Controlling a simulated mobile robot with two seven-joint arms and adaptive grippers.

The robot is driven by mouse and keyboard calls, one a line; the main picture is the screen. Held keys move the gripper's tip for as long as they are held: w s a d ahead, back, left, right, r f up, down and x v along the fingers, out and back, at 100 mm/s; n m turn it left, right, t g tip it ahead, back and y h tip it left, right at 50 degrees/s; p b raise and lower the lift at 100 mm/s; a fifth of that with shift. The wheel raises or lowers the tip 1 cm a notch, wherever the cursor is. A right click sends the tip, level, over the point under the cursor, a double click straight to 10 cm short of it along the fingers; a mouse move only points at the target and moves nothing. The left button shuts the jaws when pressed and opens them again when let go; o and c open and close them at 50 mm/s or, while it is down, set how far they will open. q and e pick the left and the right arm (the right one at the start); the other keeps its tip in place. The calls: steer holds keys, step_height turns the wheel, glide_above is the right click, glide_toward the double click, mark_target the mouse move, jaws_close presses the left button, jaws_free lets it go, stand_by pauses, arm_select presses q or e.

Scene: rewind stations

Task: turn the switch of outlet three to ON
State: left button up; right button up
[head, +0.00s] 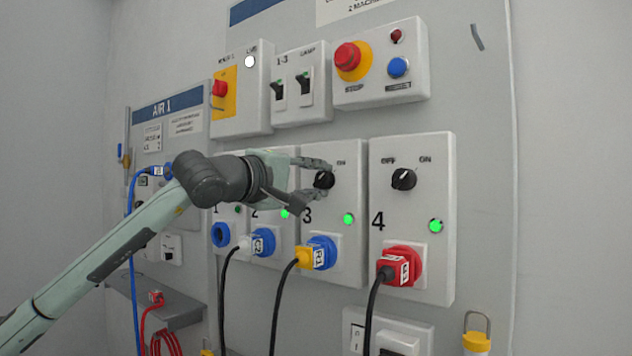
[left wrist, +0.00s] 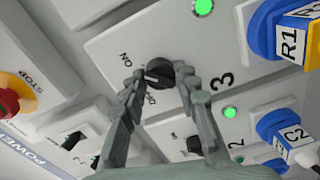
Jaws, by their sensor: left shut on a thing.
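Outlet three (head: 342,239) is a grey box with a black rotary switch (head: 325,180), a lit green lamp and a blue socket with a yellow plug (head: 305,257). My left gripper (head: 317,181) is at this switch, its fingers on either side of the knob. The left wrist view shows the black knob (left wrist: 160,72) between the two fingers, which are shut on it, with ON and OFF printed beside it. Fingers partly cover the OFF label, and I cannot tell for sure which way the knob points. My right gripper is in neither view.
Outlet four (head: 440,270) stands to the right with its own switch (head: 403,179) and a red plug (head: 393,269). Above are breaker switches (head: 303,86) and a box with a red stop button (head: 349,57). Cables hang below the outlets.

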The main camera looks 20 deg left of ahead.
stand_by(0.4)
arm_select(q)
steer(key=o, duration=1.2)
steer(key=shift+c, duration=0.2)
steer(key=shift+s, duration=0.1)
steer(key=shift+s+a, duration=0.2)
steer(key=shift+s, duration=0.1)
steer(key=v, duration=1.1)
steer(key=shift+s, duration=0.1)
